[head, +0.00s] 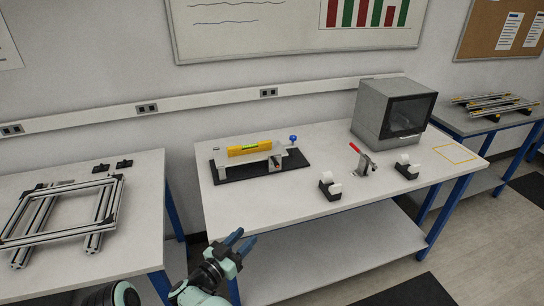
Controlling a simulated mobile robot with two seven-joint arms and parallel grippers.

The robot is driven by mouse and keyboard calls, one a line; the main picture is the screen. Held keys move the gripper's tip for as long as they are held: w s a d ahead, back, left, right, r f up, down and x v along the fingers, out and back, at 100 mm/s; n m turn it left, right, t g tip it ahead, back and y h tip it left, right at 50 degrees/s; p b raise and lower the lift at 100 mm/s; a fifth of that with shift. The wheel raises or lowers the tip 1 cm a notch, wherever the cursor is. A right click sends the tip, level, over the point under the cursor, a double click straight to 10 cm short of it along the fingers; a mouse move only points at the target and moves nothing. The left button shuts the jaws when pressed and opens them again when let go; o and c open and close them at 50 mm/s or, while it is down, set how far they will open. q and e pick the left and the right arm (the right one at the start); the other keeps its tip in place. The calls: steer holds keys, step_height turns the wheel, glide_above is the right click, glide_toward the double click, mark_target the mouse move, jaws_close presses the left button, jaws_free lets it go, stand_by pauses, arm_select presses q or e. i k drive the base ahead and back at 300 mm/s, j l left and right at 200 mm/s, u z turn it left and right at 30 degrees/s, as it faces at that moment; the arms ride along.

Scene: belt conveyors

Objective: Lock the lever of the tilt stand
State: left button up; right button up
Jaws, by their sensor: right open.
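The tilt stand (229,173) sits on the middle table, a black base plate with a light beam above it. A yellow spirit level (252,149) lies along the beam, and a blue knob (293,139) stands at the right end. A small dark part with a red spot (276,162) shows at the right front of the beam; I cannot tell whether it is the lever or how it is set. My right gripper (246,238) is open and empty, low in front of the table's near left edge, well apart from the stand. My left gripper is not in view.
A clamp with a red handle (355,147) stands right of the tilt stand, between two black holders with white parts (330,186) (407,168). A grey box machine (393,112) is behind. The near left tabletop (240,215) is clear. An aluminium frame (65,215) lies on the left table.

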mark_target(277, 163)
steer(key=i, duration=0.95)
